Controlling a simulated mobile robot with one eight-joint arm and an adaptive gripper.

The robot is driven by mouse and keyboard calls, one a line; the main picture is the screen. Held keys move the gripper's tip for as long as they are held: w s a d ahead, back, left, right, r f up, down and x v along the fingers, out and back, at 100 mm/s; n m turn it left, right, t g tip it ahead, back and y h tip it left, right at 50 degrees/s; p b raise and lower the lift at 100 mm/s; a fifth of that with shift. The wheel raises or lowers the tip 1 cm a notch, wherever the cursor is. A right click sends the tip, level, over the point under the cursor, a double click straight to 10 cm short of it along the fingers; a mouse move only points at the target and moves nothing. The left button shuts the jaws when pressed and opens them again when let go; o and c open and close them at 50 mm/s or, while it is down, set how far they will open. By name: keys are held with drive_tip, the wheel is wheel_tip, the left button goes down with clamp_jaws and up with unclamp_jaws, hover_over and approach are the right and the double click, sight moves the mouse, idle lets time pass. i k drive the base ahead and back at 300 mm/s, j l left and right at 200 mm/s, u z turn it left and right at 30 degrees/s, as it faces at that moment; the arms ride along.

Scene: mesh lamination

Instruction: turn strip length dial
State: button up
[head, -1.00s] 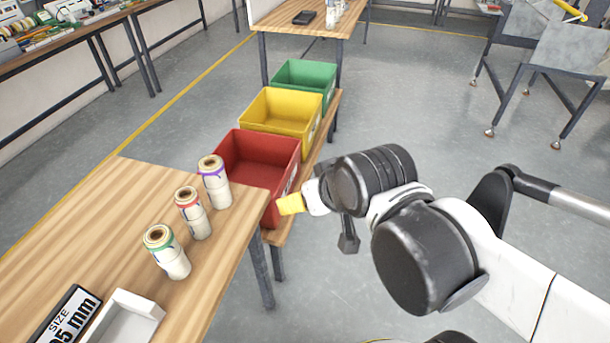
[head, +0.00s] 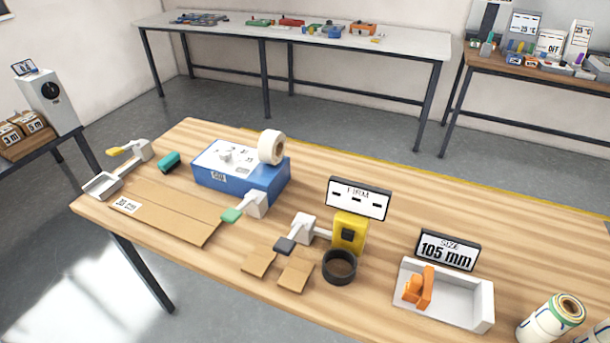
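A blue box-shaped machine (head: 240,188) stands on the wooden workbench, with a white tape roll (head: 271,147) at its right end. A white knob (head: 225,156) sits on its pale top among small marks too fine to read. A small label (head: 218,176) is on its front, and a green-tipped lever (head: 232,215) is at its front right. At the far left, a grey-white box (head: 50,101) carries a round black dial (head: 50,91) and a small display (head: 24,67) on top. I cannot tell which one is the strip length dial. My gripper is not in view.
The workbench (head: 400,190) also holds brown flat boards (head: 165,212), a yellow device (head: 349,233), a black ring (head: 339,267), a white tray (head: 465,302) with an orange tool, and a 105 mm sign (head: 448,250). Brown boxes (head: 25,127) stand at left. Grey floor (head: 300,125) lies behind.

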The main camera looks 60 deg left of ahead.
sight(225, 154)
drive_tip(key=u, duration=2.5)
